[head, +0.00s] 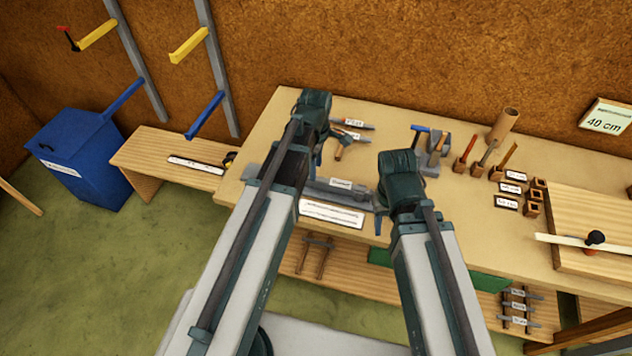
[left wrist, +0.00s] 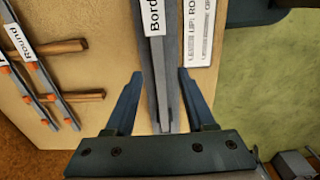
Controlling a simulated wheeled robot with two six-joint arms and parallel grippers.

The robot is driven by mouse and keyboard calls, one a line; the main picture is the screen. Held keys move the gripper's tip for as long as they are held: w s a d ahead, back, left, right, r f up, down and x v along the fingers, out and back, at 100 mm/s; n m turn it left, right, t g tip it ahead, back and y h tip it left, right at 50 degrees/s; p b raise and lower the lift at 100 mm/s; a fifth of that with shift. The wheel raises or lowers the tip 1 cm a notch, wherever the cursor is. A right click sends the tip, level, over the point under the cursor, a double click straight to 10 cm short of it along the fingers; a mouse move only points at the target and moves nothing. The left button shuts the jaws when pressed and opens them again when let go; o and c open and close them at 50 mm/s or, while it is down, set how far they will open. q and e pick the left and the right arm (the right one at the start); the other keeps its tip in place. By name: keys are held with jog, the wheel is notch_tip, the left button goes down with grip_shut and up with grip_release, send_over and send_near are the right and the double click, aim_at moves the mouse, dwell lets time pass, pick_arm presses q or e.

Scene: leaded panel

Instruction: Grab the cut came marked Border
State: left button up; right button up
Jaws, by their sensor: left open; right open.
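The grey cut came marked "Bord..." (left wrist: 158,62) lies lengthwise in a darker grey channel, its label partly cut off by the top edge of the left wrist view. In the head view, a labelled grey bar (head: 345,185) lies near the bench's front edge, partly hidden by my arms. My left gripper (left wrist: 160,75) is open, with one finger on each side of the came and channel, apparently not touching them. It also shows in the head view (head: 318,157), above the bench. My right gripper (head: 379,222) is open over the bench's front edge, to the right of the bar.
A white printed card (head: 332,213) lies in front of the bar. Small wooden blocks (head: 475,168) and a wooden board (head: 595,225) occupy the right side. A low shelf (head: 345,265) runs below.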

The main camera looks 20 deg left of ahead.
pick_arm(q)
notch_tip(320, 180, down, 4)
jog(key=b, duration=0.2)
jog(key=shift+w+r+b, duration=0.1)
jog(key=shift+r+b, duration=0.1)
jog(key=shift+b, duration=0.1)
jog(key=shift+r, duration=0.1)
grip_shut()
